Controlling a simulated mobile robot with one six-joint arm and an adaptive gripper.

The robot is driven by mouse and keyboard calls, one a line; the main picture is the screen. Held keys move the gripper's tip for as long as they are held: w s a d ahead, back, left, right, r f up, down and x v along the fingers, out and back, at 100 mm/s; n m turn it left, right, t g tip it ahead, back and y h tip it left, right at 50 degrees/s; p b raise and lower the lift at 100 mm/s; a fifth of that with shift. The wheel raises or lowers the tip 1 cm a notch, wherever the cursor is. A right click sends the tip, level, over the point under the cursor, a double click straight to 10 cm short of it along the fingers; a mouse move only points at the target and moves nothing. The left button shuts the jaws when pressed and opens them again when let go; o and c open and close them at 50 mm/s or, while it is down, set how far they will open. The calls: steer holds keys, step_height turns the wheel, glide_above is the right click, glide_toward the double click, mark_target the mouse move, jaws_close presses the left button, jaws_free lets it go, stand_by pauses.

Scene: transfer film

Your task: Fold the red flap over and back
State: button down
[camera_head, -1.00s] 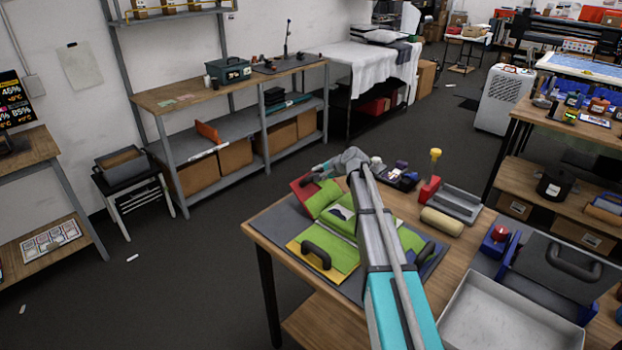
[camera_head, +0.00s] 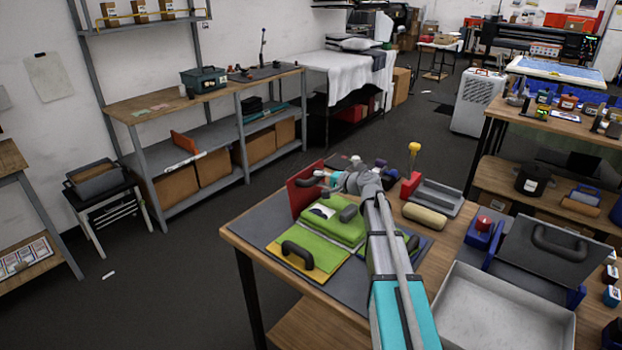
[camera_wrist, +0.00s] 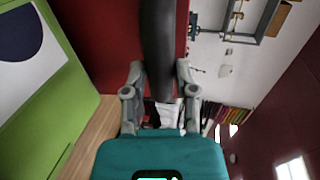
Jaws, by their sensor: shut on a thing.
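The red flap (camera_head: 300,201) stands almost upright at the far left of the folding set on the table. My gripper (camera_head: 327,180) is on the flap's right-hand side and shut on its dark handle (camera_head: 309,181). In the wrist view the red flap (camera_wrist: 95,25) fills the upper left, and the dark handle (camera_wrist: 157,45) runs between my two fingers (camera_wrist: 158,85). The green flap (camera_head: 340,230) lies beside it, with a white and dark blue mark on top. My arm hides part of the set's right side.
A yellow flap (camera_head: 318,274) with a dark handle lies at the front of the grey mat (camera_head: 249,232). A tan roll (camera_head: 424,216), a grey tray (camera_head: 440,196) and a yellow-topped tool (camera_head: 414,149) stand behind. An empty light bin (camera_head: 500,310) is at the front right.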

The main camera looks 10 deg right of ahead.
steer(key=shift+s+d+f, duration=0.2)
steer(key=shift+s, duration=0.2)
steer(key=shift+s+d+f, duration=0.15)
steer(key=shift+s+f, duration=0.05)
steer(key=shift+s, duration=0.15)
steer(key=c, duration=0.9)
jaws_free()
steer(key=o, duration=0.5)
steer(key=shift+w+a+f, duration=0.1)
steer(key=shift+w+f, duration=0.1)
steer(key=shift+w, duration=0.15)
steer(key=shift+c, duration=0.2)
steer(key=shift+r, duration=0.1)
steer(key=shift+s+d+r, duration=0.15)
steer(key=shift+d, duration=0.05)
